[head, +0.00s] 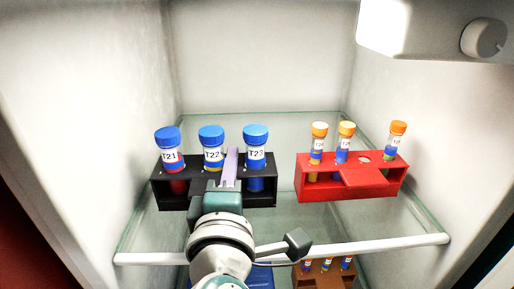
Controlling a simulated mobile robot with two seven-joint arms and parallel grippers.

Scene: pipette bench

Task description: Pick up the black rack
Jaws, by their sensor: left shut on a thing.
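The black rack (171,203) is at the left on the glass shelf inside a white cabinet. It holds three blue-capped tubes labelled T21 (169,149), T22 (212,147) and T23 (256,147). My left gripper (229,170) is at the front middle of the black rack, between T22 and T23, and is shut on the rack. The gripper and wrist hide part of the rack's front. I cannot tell whether the rack touches the shelf. My right gripper is not in view.
A red rack (318,187) with several tubes stands to the right on the shelf (300,235), apart from the black rack. Below are a brown rack (325,279) and a blue item (262,278). Cabinet walls close both sides. A white box with a knob (483,38) hangs at upper right.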

